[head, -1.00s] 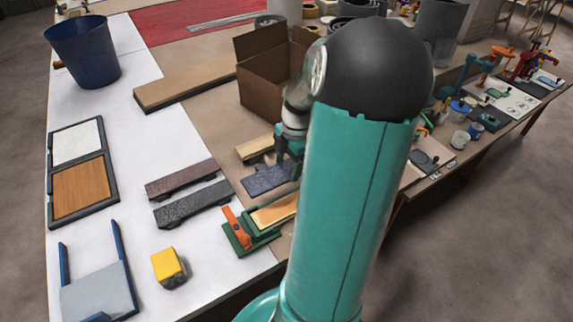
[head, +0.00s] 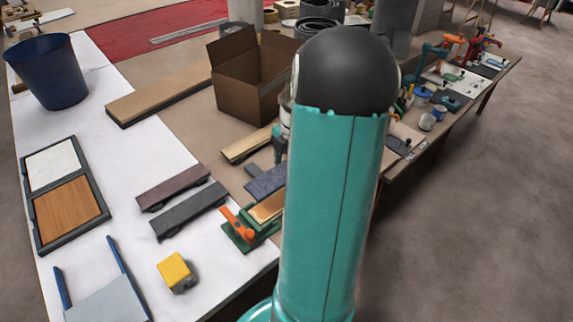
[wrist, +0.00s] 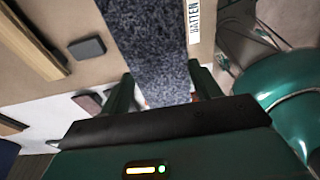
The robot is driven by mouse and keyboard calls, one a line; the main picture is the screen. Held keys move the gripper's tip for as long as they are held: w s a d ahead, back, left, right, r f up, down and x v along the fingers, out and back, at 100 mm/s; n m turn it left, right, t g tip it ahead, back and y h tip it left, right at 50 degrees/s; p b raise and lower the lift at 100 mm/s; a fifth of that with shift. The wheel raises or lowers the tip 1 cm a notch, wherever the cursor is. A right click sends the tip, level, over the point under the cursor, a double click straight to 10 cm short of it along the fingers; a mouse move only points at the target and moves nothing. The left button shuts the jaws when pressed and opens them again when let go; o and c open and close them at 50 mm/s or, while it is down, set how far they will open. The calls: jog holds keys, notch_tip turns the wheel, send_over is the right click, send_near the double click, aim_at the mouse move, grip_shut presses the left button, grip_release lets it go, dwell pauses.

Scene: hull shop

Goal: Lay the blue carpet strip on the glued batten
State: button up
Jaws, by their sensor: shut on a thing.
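The blue carpet strip (head: 266,182) is dark, speckled blue-grey, just behind the green fixture in the head view. In the wrist view the strip (wrist: 150,35) runs away between the two fingers of my gripper (wrist: 160,82), which is shut on it. In the head view my gripper (head: 280,145) is mostly hidden by my arm. A pale wooden batten (head: 267,208) lies in a green fixture (head: 241,244) with an orange lever, partly hidden by my arm. I cannot see the glue clearly, nor tell whether the strip touches anything below.
A mauve strip (head: 174,188) and a charcoal strip (head: 190,210) lie to the left on the white tabletop. A yellow block (head: 174,270) is near the front. A light wooden piece (head: 248,145) and an open cardboard box (head: 250,85) stand behind.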

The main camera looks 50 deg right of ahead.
jog(key=shift+a+f, duration=0.1)
jog(key=shift+f, duration=0.25)
jog(key=shift+w+f, duration=0.1)
jog(key=shift+f, duration=3.8)
jog(key=shift+f, duration=1.2)
jog(key=o, duration=1.1)
jog(key=shift+c, duration=0.2)
jog(key=shift+r, duration=3.5)
